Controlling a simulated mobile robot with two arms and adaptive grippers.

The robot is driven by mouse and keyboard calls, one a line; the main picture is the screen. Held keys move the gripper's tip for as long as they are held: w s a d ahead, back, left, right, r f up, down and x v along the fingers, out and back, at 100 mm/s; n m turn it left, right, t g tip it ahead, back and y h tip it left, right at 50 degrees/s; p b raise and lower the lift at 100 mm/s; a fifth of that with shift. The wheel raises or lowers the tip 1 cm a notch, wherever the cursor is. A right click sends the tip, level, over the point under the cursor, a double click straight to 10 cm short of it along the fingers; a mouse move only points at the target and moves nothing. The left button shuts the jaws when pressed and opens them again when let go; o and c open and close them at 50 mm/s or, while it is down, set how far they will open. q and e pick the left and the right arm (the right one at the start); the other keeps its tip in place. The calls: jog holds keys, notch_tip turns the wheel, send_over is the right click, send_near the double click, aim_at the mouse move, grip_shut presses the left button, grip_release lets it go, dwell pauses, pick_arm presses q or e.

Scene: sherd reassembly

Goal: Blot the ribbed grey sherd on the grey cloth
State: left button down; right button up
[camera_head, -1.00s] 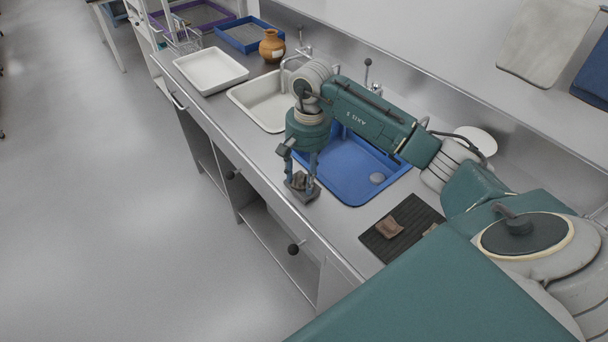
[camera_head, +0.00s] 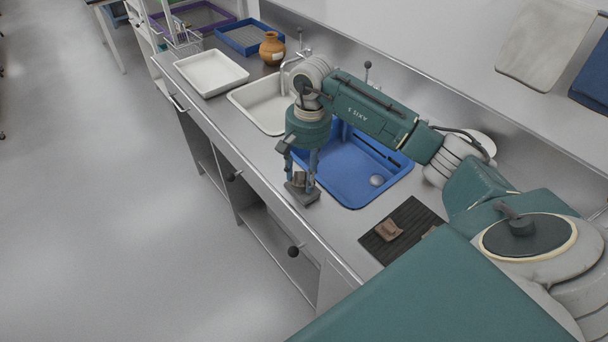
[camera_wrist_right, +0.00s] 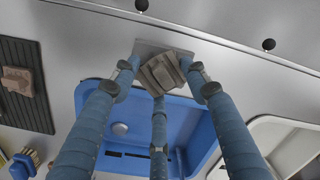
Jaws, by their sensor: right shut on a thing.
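My right gripper (camera_head: 301,181) points down over the near edge of the counter, in front of the blue tub. It is shut on the ribbed grey sherd (camera_wrist_right: 160,73), whose ridges show between the fingers in the right wrist view. The grey cloth (camera_head: 303,196) is a small flat square on the counter right under the sherd; it also shows in the right wrist view (camera_wrist_right: 150,47). The sherd is at or just over the cloth; I cannot tell whether they touch. My left gripper is not in view.
The blue tub (camera_head: 349,190) lies just behind the gripper. A dark ribbed mat (camera_head: 407,238) with brown sherds (camera_head: 389,230) lies to the right. A white sink (camera_head: 247,97), a white tray (camera_head: 212,84) and an orange-brown jar (camera_head: 272,47) stand farther left.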

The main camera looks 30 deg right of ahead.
aim_at(303, 176)
jog(key=shift+r+p, duration=1.05)
jog(key=shift+r, duration=1.5)
